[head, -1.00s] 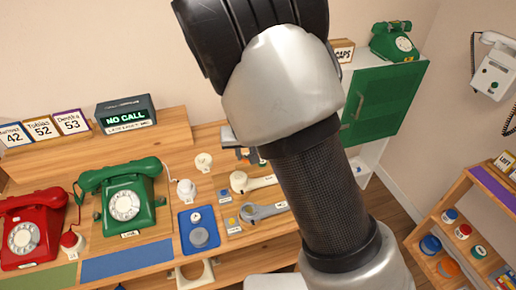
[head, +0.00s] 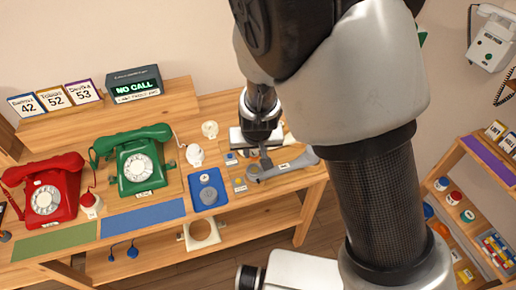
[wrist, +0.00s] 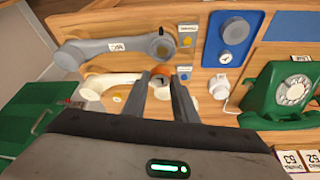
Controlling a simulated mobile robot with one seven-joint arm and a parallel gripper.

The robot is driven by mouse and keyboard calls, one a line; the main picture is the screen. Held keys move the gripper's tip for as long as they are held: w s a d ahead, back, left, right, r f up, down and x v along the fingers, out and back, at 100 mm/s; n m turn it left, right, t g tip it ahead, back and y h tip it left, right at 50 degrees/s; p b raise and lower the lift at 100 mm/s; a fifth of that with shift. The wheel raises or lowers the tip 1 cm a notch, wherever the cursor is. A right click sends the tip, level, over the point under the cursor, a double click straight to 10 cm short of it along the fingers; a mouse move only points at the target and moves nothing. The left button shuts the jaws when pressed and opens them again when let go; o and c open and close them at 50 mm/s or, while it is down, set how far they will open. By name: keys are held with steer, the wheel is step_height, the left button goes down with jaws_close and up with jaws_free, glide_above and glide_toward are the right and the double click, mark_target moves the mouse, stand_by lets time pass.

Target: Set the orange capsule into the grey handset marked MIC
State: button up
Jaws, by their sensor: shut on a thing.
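My gripper (wrist: 160,80) is shut on the orange capsule (wrist: 162,71), which shows between the fingertips in the wrist view. The grey handset (wrist: 95,48) lies on the wooden bench just beyond the fingertips, with a white MIC label (wrist: 116,47) on its handle. Its round dark cup end (wrist: 160,46) is just past the capsule, apart from it in the picture. In the head view, my gripper (head: 264,150) points down next to the grey handset (head: 290,166). The capsule cannot be made out there.
A cream handset (wrist: 100,84) lies behind the fingers, partly hidden by them. A blue tray (head: 208,190) with a grey disc stands left of the grey handset. Small labelled pieces (wrist: 187,40) lie between them. A green phone (head: 138,165) and red phone (head: 46,195) stand further left.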

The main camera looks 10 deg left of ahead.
mark_target(255, 160)
steer(key=shift+f+b, duration=2.3)
steer(key=shift+f, duration=0.3)
steer(key=shift+f, duration=0.55)
steer(key=shift+r, duration=0.1)
steer(key=o, duration=1)
steer(key=p+v, duration=0.6)
steer(key=v, duration=1.1)
steer(key=shift+d+r+p, duration=0.15)
steer(key=shift+r+p, duration=0.05)
steer(key=shift+p, duration=0.2)
